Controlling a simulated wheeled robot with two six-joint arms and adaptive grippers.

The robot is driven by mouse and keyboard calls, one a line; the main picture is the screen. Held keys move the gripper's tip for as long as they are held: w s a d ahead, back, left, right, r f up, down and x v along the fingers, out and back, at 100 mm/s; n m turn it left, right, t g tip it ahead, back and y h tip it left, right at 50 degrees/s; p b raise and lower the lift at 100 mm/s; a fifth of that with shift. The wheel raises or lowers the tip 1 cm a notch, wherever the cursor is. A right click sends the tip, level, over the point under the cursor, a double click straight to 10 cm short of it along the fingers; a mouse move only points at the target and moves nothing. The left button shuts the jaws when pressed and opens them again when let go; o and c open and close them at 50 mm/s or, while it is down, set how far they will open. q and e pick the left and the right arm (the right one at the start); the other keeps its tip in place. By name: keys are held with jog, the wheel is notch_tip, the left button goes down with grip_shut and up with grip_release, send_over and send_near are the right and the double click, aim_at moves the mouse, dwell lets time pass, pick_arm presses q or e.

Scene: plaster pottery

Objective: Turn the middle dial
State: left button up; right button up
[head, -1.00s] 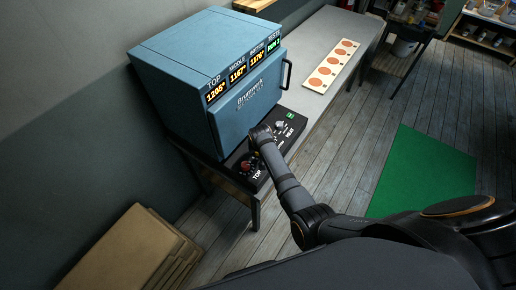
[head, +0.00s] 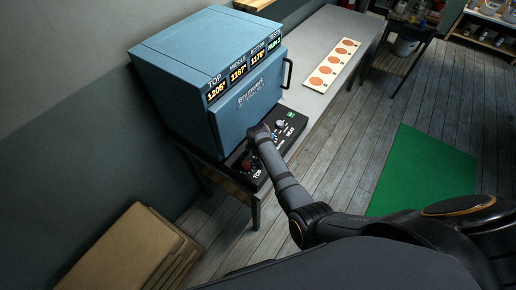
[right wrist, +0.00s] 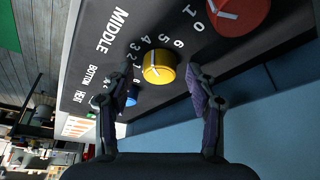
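The blue kiln (head: 195,85) stands on the bench with its lit display reading TOP 1205°, MIDDLE 1167° and BOTTOM 1176°. Its black control panel (head: 292,122) lies in front. In the right wrist view the yellow middle dial (right wrist: 158,66) has a white pointer line and printed numbers around it. My right gripper (right wrist: 163,78) is open, its two fingers on either side of the yellow dial with gaps, apparently not touching it. In the head view my right arm reaches over the panel and hides the dial. My left gripper is not in view.
A blue dial (right wrist: 130,98) is partly behind the other finger. A white strip with orange discs (head: 335,64) lies on the grey bench (head: 318,42). Cardboard sheets (head: 130,250) lean at lower left.

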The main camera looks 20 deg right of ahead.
dwell(0.4)
jog(key=n, duration=0.1)
jog(key=n+y+b, duration=0.1)
jog(key=shift+d+f+n, duration=0.15)
jog(key=shift+d+n, duration=0.05)
jog(key=shift+n, duration=0.2)
jog(key=n+y+b, duration=0.1)
jog(key=n+b, duration=0.2)
jog(key=n+y+b, duration=0.1)
jog(key=n+b, duration=0.2)
jog(key=n+g+y+b, duration=0.1)
jog(key=n+b, duration=0.1)
jog(key=n, duration=0.1)
jog(key=shift+d+f+n+y+b, duration=0.1)
jog(key=shift+d+n+y+b, duration=0.2)
jog(key=shift+b, duration=0.1)
jog(key=a+v, duration=0.1)
jog(key=v, duration=1)
jog(key=s+d+f+m+h, duration=0.1)
jog(key=s+d+f+m, duration=0.1)
jog(key=s+f, duration=0.5)
jog(key=s+d+f+m+h+b, duration=0.1)
jog(key=s+d+f+m, duration=0.2)
jog(key=f, duration=1.5)
jog(key=s+d+f+m+g+h+b, duration=0.1)
jog(key=s+d+f+m, duration=0.2)
jog(key=s+f, duration=0.8)
jog(key=shift+d+f+h, duration=0.3)
jog(key=shift+d+f, duration=0.25)
jog(key=shift+f, duration=0.75)
